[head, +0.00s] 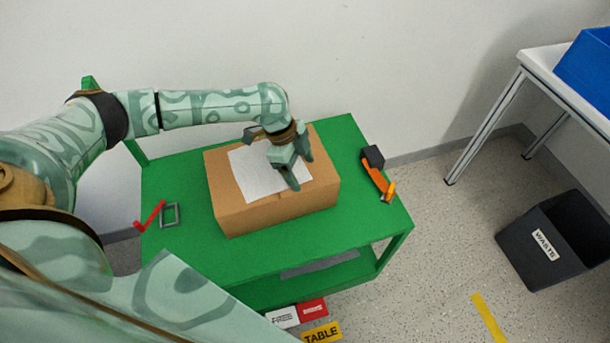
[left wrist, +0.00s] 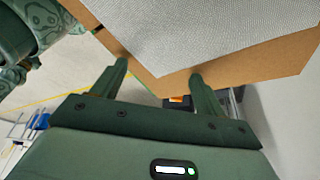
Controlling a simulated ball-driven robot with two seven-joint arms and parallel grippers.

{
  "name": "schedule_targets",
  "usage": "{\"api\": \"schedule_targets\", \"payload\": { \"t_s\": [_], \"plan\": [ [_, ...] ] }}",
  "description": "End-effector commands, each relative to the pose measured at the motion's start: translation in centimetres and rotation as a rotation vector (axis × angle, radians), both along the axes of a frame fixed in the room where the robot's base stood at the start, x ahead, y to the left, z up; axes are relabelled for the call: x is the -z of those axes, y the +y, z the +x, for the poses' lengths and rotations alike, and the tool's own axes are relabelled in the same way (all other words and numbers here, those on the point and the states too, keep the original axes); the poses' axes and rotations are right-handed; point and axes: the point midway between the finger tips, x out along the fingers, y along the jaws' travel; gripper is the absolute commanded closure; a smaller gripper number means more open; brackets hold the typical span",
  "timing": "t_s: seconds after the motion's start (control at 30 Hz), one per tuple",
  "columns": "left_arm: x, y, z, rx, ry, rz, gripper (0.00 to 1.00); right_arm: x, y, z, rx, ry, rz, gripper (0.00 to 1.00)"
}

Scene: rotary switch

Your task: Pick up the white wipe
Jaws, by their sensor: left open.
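The white wipe (head: 254,172) lies flat on top of a brown cardboard box (head: 274,213) in the head view. It also shows as a textured white sheet in the left wrist view (left wrist: 200,38), with its corner near the box edge (left wrist: 275,62). My left gripper (head: 300,172) is over the right part of the wipe, fingers pointing down. In the left wrist view its two fingers (left wrist: 158,72) are spread apart with nothing held between them. I cannot tell whether the fingertips touch the wipe. The arm hides part of the wipe's upper right. My right gripper is not in view.
The box stands on a green table (head: 180,255). An orange tool (head: 377,180) with a dark head lies right of the box. A red tick-shaped piece (head: 150,215) and a grey frame (head: 170,215) lie left. A black waste bin (head: 540,250) stands on the floor at right.

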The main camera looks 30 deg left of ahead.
Motion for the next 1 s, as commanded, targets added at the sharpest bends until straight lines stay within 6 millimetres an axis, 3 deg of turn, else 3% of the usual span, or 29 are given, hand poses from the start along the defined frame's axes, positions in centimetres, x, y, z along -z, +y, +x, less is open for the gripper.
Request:
{"api": "schedule_targets", "payload": {
  "t_s": [0.3, 0.8, 1.0],
  "plan": [
    [0.24, -0.09, 0.0, 0.0, 0.001, 0.0, 0.29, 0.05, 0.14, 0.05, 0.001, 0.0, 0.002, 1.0],
    [0.24, -0.06, -0.04, 0.0, 0.001, 0.0, 0.98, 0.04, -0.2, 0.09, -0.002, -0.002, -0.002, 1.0],
    [0.19, -0.05, -0.04, 0.0, 0.001, 0.001, 1.0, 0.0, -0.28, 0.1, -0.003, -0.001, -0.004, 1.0]
  ]
}}
